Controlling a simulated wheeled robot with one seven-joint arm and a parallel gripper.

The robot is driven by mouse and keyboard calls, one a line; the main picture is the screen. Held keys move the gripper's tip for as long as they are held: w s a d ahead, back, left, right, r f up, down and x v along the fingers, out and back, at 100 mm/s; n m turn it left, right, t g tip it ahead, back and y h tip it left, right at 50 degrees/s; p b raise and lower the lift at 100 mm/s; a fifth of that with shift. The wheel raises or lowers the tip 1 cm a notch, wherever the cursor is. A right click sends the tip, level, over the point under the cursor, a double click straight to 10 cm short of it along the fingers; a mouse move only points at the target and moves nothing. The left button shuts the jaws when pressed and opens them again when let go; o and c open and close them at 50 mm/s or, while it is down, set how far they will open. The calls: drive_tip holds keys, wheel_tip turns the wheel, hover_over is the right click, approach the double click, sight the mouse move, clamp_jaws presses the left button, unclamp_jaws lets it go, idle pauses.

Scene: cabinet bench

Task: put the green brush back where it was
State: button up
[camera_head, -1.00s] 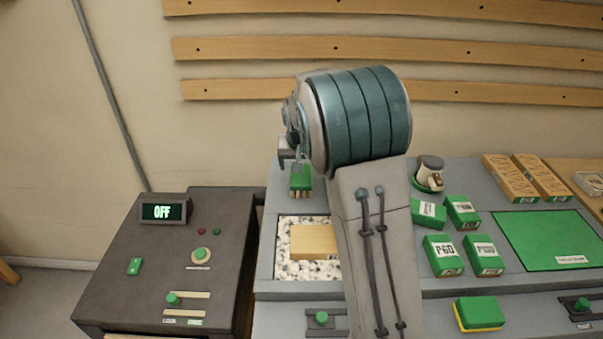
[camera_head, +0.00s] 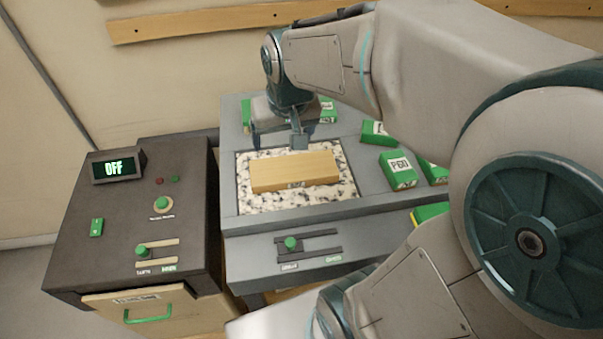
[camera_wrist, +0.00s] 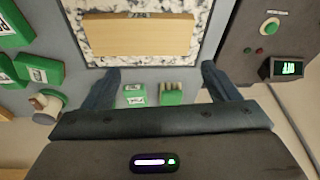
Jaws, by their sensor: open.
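The green brush (camera_wrist: 172,98) with pale bristles is on the grey bench, behind the speckled inset (camera_head: 245,203). In the wrist view it appears between my open fingers, beside a small green labelled box (camera_wrist: 135,94). In the head view, a green patch left of my wrist seems to be the brush (camera_head: 246,112), mostly hidden. My gripper (camera_head: 277,140) is open, pointing down near the back edge of the inset, with nothing held. Its fingers also show in the wrist view (camera_wrist: 158,80). I cannot tell how high they are above the bench.
A wooden block (camera_head: 295,172) lies on the inset. Green boxes (camera_head: 398,172) stand to its right. A mug (camera_wrist: 48,103) stands beyond the boxes. A dark control unit (camera_head: 125,218), its display reading OFF, is at the left. My arm hides the bench's right side.

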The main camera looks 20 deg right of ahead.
drive_tip(key=s+f, duration=0.2)
drive_tip(key=s, duration=0.8)
drive_tip(key=shift+n, duration=0.4)
drive_tip(key=shift+d, duration=0.1)
